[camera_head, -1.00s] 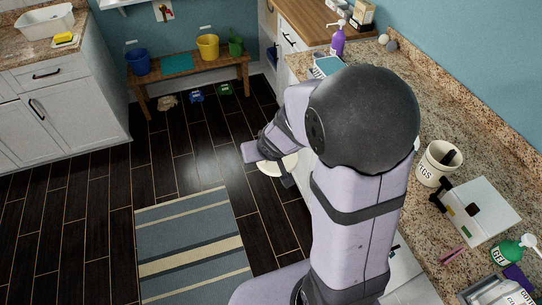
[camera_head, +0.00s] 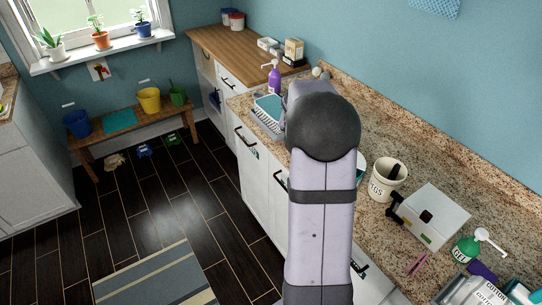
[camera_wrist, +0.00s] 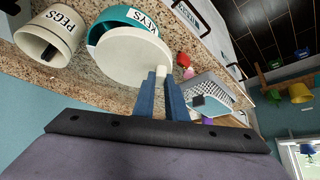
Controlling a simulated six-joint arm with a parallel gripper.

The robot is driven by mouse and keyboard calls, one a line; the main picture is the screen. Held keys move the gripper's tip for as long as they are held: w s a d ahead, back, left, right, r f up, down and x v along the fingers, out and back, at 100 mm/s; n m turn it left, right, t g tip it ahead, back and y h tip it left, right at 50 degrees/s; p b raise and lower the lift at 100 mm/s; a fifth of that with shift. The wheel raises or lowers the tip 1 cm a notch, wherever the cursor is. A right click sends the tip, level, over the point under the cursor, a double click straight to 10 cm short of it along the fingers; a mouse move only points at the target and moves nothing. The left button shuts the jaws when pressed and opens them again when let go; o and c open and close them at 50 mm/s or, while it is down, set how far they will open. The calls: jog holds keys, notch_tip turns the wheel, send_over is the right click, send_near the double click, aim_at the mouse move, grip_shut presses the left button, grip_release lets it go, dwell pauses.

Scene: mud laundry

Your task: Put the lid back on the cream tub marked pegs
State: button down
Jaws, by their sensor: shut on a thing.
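The cream tub marked PEGS (camera_head: 386,182) stands upright and open on the granite counter, right of my arm. A dark object sticks up inside it. The tub also shows at the upper left of the wrist view (camera_wrist: 42,44). My gripper (camera_wrist: 162,76) is shut on a round cream lid (camera_wrist: 125,58), held at one side with its broad face toward the wrist camera. The lid is apart from the PEGS tub and overlaps a teal tub marked KEYS (camera_wrist: 98,32) in that view. In the head view my arm hides the gripper and most or all of the lid.
A white box (camera_head: 437,206) stands beside the PEGS tub, with a green pump bottle (camera_head: 466,251) and a pink item (camera_head: 416,264) nearer the front. A grey basket (camera_head: 268,122) and a purple bottle (camera_head: 274,80) stand farther along the counter.

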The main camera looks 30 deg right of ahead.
jog(key=s+d+r+m+g, duration=0.2)
jog(key=s+d+m, duration=0.1)
jog(key=s+d, duration=0.4)
jog(key=s+d+r+m+g+h, duration=0.1)
jog(key=s+d+r+m, duration=0.1)
jog(key=s+d+m, duration=0.2)
jog(key=s+d, duration=0.3)
jog(key=d, duration=0.5)
jog(key=shift+d+r+m+g, duration=0.2)
jog(key=shift+m+g, duration=0.1)
jog(key=shift+g, duration=0.1)
jog(key=shift+f, duration=0.25)
notch_tip(320, 180, down, 6)
jog(key=b, duration=0.4)
jog(key=shift+b, duration=0.3)
jog(key=shift+a, duration=0.1)
jog(key=shift+f+b, duration=0.2)
jog(key=shift+b, duration=0.65)
dwell(1.3)
dwell(0.4)
